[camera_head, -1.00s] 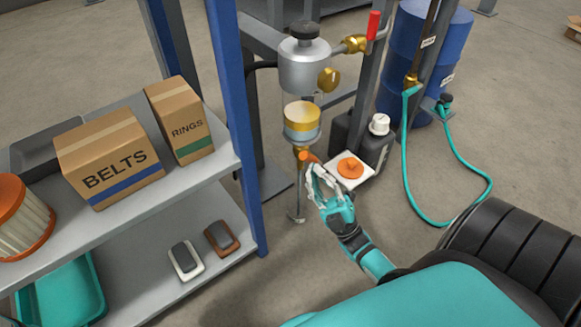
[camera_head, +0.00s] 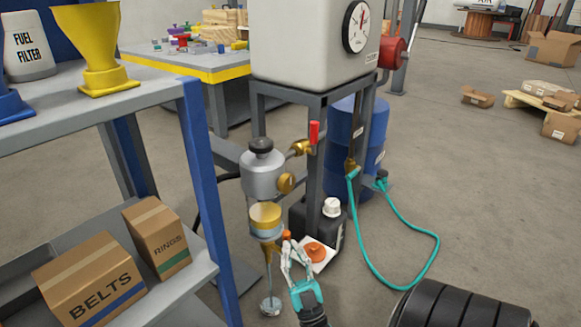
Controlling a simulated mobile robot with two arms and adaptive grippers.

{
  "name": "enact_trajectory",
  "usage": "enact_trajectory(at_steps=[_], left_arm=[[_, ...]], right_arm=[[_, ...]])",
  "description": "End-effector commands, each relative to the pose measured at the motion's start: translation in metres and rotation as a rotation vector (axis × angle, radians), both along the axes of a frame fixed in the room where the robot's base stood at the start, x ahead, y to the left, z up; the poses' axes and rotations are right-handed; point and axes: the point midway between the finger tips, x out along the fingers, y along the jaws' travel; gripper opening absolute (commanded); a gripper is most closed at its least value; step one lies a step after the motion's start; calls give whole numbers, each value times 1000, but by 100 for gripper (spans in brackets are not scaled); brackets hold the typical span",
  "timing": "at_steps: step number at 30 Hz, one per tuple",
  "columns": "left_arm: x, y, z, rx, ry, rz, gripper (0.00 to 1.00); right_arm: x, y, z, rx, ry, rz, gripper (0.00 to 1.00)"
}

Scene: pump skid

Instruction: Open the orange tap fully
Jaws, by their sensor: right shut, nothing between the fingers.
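The orange tap (camera_head: 286,236) is a small orange piece beside the brass drain under the filter bowl (camera_head: 266,222), which holds yellow fluid. The grey filter housing (camera_head: 262,176) is above it. My right gripper (camera_head: 291,251) is shut and empty, its white fingertips just below the tap and close to it. Whether they touch the tap, and how far it is turned, I cannot tell. My left gripper is not in view.
A red-handled brass valve (camera_head: 314,132) is above right. A teal hose (camera_head: 436,252) loops on the floor. A blue-posted shelf (camera_head: 207,190) stands left.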

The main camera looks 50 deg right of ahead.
Motion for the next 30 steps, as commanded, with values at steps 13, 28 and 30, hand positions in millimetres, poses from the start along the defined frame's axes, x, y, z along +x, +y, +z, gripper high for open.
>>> enact_trajectory(at_steps=[13, 28, 30], left_arm=[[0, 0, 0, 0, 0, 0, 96], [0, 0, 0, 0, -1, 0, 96], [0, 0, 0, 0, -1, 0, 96]], right_arm=[[0, -1, 70, 2, -2, -1, 0], [0, -1, 73, 3, 0, -1, 0], [0, -1, 73, 3, 0, -1, 0]])
